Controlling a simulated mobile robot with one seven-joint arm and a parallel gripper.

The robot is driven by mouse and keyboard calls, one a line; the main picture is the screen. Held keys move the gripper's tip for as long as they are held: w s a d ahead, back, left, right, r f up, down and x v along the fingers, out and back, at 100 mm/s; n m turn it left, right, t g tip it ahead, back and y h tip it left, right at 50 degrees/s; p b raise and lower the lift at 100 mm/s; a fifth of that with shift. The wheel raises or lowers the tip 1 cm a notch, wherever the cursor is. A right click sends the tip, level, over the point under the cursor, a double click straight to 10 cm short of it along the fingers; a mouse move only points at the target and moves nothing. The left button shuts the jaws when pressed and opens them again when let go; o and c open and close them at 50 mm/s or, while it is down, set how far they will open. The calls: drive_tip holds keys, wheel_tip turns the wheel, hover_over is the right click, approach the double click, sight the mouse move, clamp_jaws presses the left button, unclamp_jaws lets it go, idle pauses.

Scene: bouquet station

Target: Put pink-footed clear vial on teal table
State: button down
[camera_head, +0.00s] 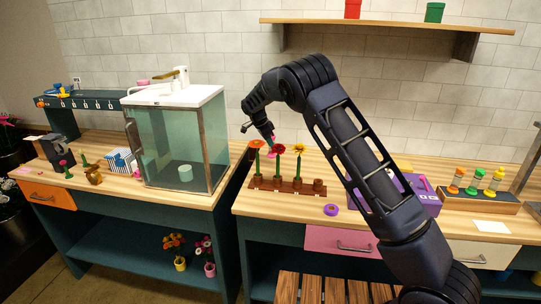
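My gripper (267,134) hangs in the middle of the picture, pointing down above the flower rack, near the gap between the two benches. A small pink and teal bit shows at its fingertips. It may be the pink-footed vial, but it is too small to tell, and so is whether the fingers are shut. Clear vials with orange (456,181), green (474,182) and yellow (494,180) parts stand in a wooden holder at the right. The left bench (120,215) has a teal body and a wooden top.
A glass cabinet (178,145) with a white top stands on the left bench. The wooden rack (287,186) holds red, orange and yellow flowers. A purple ring (331,210) lies beside it. A purple box (425,190) is partly behind my arm. A wall shelf (390,25) is above.

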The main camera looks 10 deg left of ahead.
sight(270, 154)
drive_tip(key=shift+f, duration=2.85)
drive_tip(key=c, duration=1.1)
unclamp_jaws()
drive_tip(key=shift+f, duration=0.15)
drive_tip(key=v, duration=1.2)
drive_tip(key=shift+d+r, duration=0.1)
drive_tip(key=shift+r, duration=0.15)
